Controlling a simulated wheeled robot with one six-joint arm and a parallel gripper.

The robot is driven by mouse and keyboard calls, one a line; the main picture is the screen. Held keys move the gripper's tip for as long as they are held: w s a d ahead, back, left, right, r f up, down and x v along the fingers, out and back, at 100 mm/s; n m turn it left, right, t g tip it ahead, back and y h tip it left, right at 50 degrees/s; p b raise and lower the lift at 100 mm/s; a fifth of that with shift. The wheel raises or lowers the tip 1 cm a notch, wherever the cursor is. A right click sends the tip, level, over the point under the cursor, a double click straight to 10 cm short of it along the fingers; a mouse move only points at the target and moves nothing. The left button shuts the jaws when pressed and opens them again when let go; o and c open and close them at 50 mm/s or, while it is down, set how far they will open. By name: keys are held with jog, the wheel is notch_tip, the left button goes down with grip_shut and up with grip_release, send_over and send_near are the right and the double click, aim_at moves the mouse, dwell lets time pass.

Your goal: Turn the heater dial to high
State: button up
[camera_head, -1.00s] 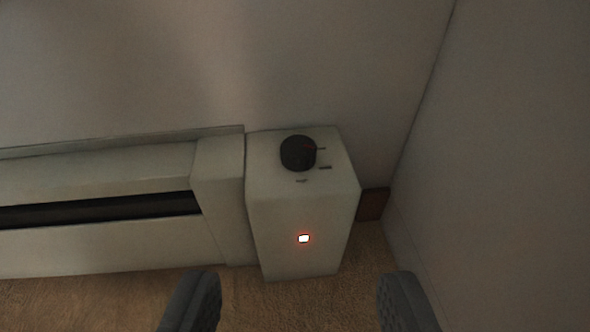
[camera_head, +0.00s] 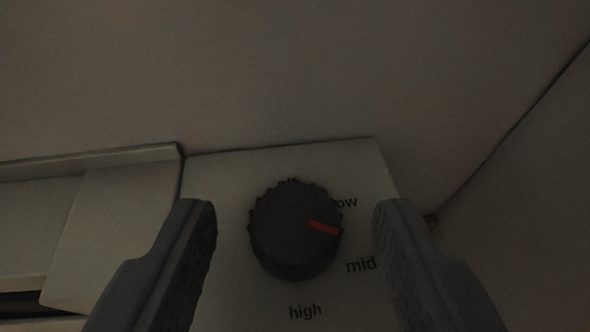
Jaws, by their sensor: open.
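The heater dial (camera_head: 285,235) is a round black knob with a ridged edge on the pale top of the heater's end box (camera_head: 230,175). Its red mark points right and slightly down, between the "low" and "mid" labels. "Mid" is at lower right of the dial and "high" is below it. The label at the dial's top edge is partly hidden. My gripper (camera_head: 295,240) is open, with one grey finger on each side of the dial. Gaps show between the dial and both fingers, and nothing is held.
The long pale heater body (camera_head: 110,230) runs off to the left. A plain wall (camera_head: 300,70) rises behind the box, and another wall (camera_head: 530,190) stands close on the right, meeting it in a corner.

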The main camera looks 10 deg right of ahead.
jog(key=shift+w+d+f, duration=0.1)
jog(key=shift+w+f, duration=0.05)
jog(key=shift+w, duration=0.3)
jog(key=c, duration=1)
jog(key=shift+o, duration=0.2)
